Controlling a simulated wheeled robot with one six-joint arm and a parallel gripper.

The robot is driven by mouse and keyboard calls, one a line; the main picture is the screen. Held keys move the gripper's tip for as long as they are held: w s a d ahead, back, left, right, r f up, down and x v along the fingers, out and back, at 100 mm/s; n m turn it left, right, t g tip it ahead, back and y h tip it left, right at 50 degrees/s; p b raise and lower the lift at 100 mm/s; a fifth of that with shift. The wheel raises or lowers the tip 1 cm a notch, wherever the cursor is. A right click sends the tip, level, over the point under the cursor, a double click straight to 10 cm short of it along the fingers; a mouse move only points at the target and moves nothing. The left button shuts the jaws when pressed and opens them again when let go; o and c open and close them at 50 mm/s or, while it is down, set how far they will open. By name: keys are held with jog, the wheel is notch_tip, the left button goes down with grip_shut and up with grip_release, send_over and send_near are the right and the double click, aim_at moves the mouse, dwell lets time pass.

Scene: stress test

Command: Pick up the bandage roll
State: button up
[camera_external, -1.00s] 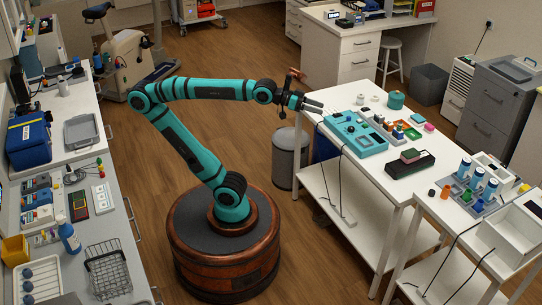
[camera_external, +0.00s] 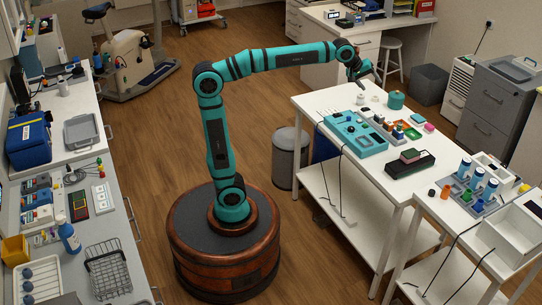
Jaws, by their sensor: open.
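A small white roll (camera_external: 361,99), which looks like the bandage roll, sits near the back left edge of the white table (camera_external: 326,99). A similar small white item is close to its right; at this size I cannot tell for sure which is the bandage roll. My gripper (camera_external: 368,82) points down above this back part of the table, over the white items and apart from them. Its jaws are open with nothing seen between them.
A teal round container (camera_external: 395,100) stands just right of the white items. A teal case (camera_external: 356,134) and a grey tray (camera_external: 381,129) lie in front. A black box (camera_external: 410,164) is nearer the front. The table's left back corner is clear.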

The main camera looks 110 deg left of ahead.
jog(key=w+a+f+n+g, duration=0.25)
jog(key=a+n, duration=0.25)
jog(key=a, duration=0.8)
jog(key=n+g+h, duration=0.4)
jog(key=n+g, duration=0.1)
jog(key=n, duration=0.7)
send_over(361, 95)
notch_tip(361, 95, down, 13)
jog(key=f, duration=1.1)
jog(key=shift+w+f, duration=0.1)
jog(key=shift+w, duration=0.1)
jog(key=shift+s+f, duration=0.2)
jog(key=shift+f, duration=2.5)
jog(key=shift+a, duration=0.1)
jog(key=c, duration=1.1)
